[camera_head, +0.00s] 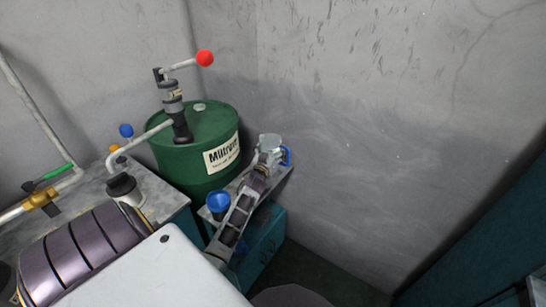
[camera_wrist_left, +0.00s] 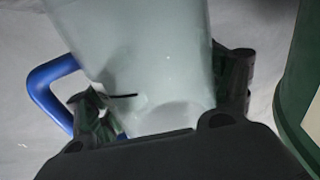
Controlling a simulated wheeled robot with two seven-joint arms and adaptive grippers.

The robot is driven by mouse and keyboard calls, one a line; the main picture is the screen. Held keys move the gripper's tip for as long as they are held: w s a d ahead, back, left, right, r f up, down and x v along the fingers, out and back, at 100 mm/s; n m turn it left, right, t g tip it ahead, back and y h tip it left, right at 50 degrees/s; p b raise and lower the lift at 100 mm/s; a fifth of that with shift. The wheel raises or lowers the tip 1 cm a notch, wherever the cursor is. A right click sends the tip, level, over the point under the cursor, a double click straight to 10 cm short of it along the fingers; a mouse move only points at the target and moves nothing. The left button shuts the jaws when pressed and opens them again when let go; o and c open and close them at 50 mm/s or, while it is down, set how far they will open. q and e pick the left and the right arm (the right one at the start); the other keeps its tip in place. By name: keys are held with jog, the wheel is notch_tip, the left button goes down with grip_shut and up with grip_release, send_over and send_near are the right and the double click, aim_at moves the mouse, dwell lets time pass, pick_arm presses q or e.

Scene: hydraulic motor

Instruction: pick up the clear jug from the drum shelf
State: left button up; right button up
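The clear jug (camera_head: 270,143) with a blue handle (camera_head: 287,154) is at the far end of the narrow shelf (camera_head: 275,186) beside the green drum. My left gripper (camera_head: 264,158) is at the jug, with my arm reaching over the shelf. In the left wrist view the jug (camera_wrist_left: 150,60) fills the space between the two fingers, which lie against its sides. Its blue handle (camera_wrist_left: 48,90) sticks out to the left, outside the fingers. Whether the jug's base touches the shelf is hidden. My right gripper is not in view.
A green drum (camera_head: 190,155) with a hand pump and red knob (camera_head: 205,58) stands left of the shelf. A blue cup-like container (camera_head: 218,204) sits at the shelf's near end. A teal cabinet (camera_head: 268,245) is below. The grey wall (camera_head: 390,130) is close behind the jug.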

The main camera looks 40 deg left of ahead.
pick_arm(q)
jog(key=c, duration=0.4)
jog(key=shift+o, duration=0.2)
jog(key=shift+r, duration=0.5)
notch_tip(320, 180, up, 9)
jog(key=p, duration=0.2)
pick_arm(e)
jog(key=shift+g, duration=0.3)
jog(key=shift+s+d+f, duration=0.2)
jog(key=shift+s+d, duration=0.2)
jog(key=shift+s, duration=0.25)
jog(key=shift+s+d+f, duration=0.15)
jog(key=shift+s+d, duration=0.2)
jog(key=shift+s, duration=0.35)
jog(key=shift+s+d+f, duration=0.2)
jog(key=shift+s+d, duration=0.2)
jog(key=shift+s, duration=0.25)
